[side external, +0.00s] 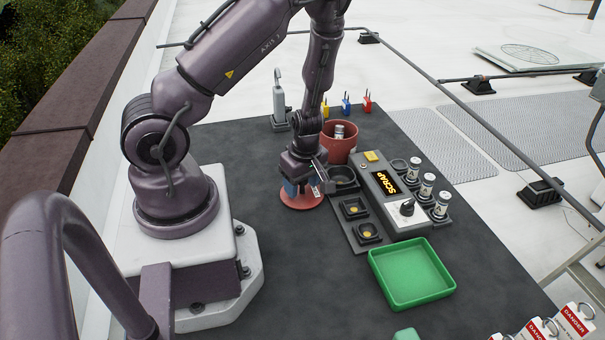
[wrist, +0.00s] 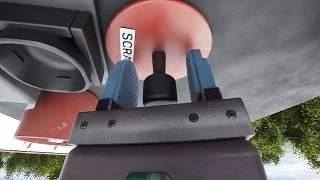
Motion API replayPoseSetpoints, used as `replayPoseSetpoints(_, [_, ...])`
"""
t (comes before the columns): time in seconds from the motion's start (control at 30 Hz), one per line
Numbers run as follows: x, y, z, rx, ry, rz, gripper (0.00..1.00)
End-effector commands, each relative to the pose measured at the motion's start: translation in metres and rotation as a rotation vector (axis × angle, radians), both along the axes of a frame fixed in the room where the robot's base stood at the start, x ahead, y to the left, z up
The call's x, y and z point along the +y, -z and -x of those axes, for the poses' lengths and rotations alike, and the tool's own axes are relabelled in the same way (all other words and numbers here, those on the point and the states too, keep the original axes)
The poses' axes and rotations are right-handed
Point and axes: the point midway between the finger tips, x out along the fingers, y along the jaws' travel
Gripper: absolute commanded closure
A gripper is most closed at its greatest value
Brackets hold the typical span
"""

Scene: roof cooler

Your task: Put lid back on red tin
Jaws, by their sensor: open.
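A round red lid (side external: 301,199) lies flat on the dark mat, left of the black tray unit. In the wrist view the lid (wrist: 190,22) has a dark upright knob (wrist: 158,72) and a white label reading "SCR". My gripper (side external: 303,187) is low over the lid. Its two blue fingers (wrist: 160,82) are open, one on each side of the knob, and a gap shows beside it. The red tin (side external: 338,150) stands behind and to the right of my gripper, open at the top, with a metallic cylinder showing in it. Part of the tin shows in the wrist view (wrist: 50,118).
A green tray (side external: 411,274) is at front right. Bare mat (side external: 290,270) lies in front of the lid.

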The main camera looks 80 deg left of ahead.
Motion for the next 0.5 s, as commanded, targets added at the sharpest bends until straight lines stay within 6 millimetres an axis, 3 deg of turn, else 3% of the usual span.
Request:
replayPoseSetpoints(0.17, [-0.002,-0.015,-0.002,-0.003,0.008,-0.003,0.46])
replayPoseSetpoints(0.5, [-0.01,-0.077,-0.006,-0.006,0.008,-0.001,0.46])
